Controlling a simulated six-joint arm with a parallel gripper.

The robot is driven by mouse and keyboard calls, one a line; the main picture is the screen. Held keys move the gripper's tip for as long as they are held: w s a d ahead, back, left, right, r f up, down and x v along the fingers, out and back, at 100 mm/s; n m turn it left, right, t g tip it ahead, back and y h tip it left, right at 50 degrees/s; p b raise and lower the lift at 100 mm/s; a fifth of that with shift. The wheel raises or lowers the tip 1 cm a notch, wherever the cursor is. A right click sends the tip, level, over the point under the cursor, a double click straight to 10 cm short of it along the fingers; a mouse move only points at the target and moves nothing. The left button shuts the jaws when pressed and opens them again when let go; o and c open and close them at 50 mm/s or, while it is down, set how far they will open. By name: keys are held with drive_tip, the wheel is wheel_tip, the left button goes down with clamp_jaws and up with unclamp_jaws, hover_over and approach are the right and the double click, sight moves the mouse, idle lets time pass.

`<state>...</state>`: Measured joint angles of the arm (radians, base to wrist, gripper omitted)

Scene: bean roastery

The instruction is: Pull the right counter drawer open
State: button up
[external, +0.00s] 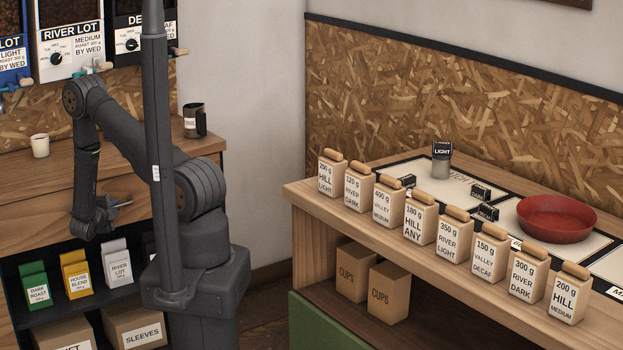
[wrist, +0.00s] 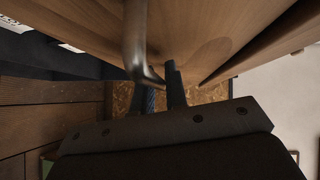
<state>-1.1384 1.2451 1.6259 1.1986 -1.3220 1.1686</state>
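In the wrist view a curved metal bar handle (wrist: 136,45) stands off a wooden front (wrist: 215,35), which I take to be the drawer. My gripper (wrist: 163,90) points at this front, with two dark fingers reaching up to the handle's bent end. The handle end overlaps the fingers, but I cannot tell whether they press on it. In the external view my gripper (external: 123,204) is low at the front of the left counter (external: 85,178), under its top edge. The drawer seams are hidden by my arm there, and no open gap shows.
A white cup (external: 40,146) and a dark canister (external: 195,120) stand on the left counter. Coffee bags, including a green one (external: 35,286), stand on the shelf below.

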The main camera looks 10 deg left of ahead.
clamp_jaws()
drive_tip(key=s+d, duration=1.6)
drive_tip(key=o, duration=0.5)
unclamp_jaws()
drive_tip(key=s+r, duration=0.2)
drive_tip(key=s, duration=1.5)
drive_tip(key=shift+s+r, duration=0.15)
drive_tip(key=shift+r, duration=0.1)
